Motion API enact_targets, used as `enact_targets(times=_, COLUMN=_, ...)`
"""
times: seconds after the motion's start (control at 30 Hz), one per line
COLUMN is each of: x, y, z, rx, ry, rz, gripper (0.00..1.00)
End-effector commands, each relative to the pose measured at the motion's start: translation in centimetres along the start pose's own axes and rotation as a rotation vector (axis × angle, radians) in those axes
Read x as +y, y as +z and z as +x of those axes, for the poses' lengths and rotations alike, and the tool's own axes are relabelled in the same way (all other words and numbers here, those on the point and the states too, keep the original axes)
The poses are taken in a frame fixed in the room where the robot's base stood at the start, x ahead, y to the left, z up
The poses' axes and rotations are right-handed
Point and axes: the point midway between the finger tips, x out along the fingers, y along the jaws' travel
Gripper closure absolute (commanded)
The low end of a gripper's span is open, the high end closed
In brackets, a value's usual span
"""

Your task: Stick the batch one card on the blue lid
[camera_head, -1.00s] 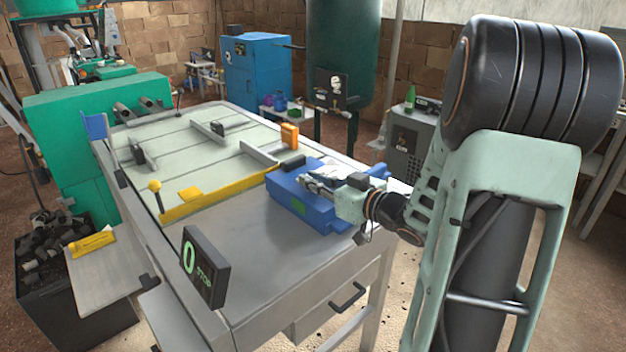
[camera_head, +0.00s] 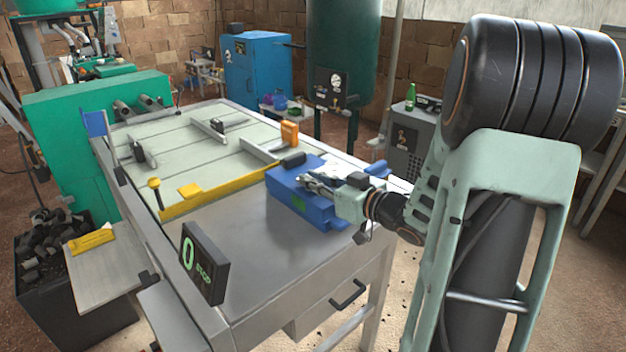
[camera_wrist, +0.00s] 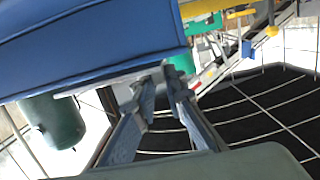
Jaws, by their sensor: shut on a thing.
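The blue lid (camera_head: 285,198) lies on the near right part of the workbench, with a small green patch on its front. My gripper (camera_head: 318,182) reaches over it from the right. In the wrist view the blue surface (camera_wrist: 90,45) fills the upper left. A thin pale strip, seemingly the card's edge (camera_wrist: 105,84), runs along the blue edge and up to my fingertips (camera_wrist: 160,82). My gripper is shut on the card. Its printing is not visible, and I cannot tell whether it touches the lid.
The metal workbench (camera_head: 200,255) has bare room in front of the lid. A yellow rail (camera_head: 220,192), an orange block (camera_head: 289,133) and a dark cylinder (camera_head: 293,159) are behind or left of it. A black sign (camera_head: 205,262) reading "0 STOP" stands at the front left.

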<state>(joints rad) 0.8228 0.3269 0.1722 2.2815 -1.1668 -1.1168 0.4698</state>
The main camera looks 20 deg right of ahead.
Motion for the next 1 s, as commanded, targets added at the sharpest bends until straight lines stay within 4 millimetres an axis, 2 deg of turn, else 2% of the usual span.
enact_targets(times=1.0, x=-0.02, y=1.08, z=0.17, rx=0.0, ry=0.0, rz=0.0, gripper=0.99)
